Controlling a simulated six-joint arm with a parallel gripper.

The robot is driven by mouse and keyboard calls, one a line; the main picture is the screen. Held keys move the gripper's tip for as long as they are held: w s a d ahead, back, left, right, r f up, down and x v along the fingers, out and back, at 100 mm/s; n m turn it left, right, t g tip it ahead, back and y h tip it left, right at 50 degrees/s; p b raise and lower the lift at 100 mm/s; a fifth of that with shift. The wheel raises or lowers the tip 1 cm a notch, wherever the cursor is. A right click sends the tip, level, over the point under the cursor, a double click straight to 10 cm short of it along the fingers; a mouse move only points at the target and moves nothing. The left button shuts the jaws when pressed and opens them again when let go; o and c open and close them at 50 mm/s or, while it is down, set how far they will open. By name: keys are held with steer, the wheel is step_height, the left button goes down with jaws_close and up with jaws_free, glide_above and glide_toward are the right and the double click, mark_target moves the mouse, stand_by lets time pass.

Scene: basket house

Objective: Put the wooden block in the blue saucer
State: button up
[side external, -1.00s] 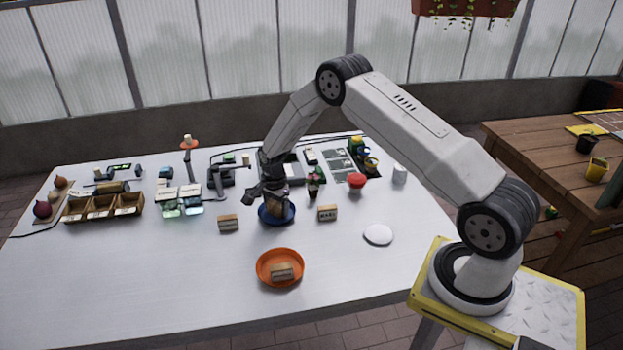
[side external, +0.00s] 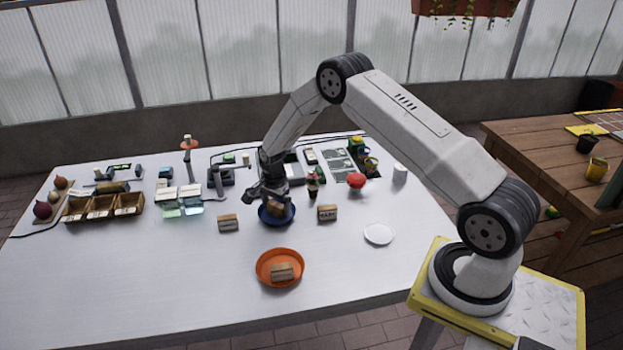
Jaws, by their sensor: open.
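The blue saucer (side external: 279,222) stands near the middle of the white table. A wooden block (side external: 275,209) shows inside it, partly hidden by my gripper. My gripper (side external: 268,199) is open, directly over the blue saucer and around or just above that block; I cannot tell whether it touches it. Another wooden block (side external: 228,223) lies on the table left of the saucer, and one with dark print (side external: 327,212) lies to its right. A further wooden block (side external: 282,272) lies in the orange dish (side external: 263,278) in front.
A wooden box with compartments (side external: 103,208) and teal items (side external: 182,211) stand at the left. The table's front left is clear.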

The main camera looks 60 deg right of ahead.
mark_target(276, 206)
step_height(276, 206, up, 12)
steer(key=shift+f, duration=0.25)
stand_by(0.4)
stand_by(0.3)
steer(key=s+a+r+n+t, duration=0.1)
steer(key=s+a+r+n, duration=0.2)
steer(key=s+a+n, duration=0.4)
steer(key=s+a+r+n+t, duration=0.1)
steer(key=s+a+r+n, duration=0.3)
steer(key=s+a+n, duration=0.3)
steer(key=s+n, duration=0.4)
steer(key=s, duration=0.5)
steer(key=shift+r+t, duration=0.3)
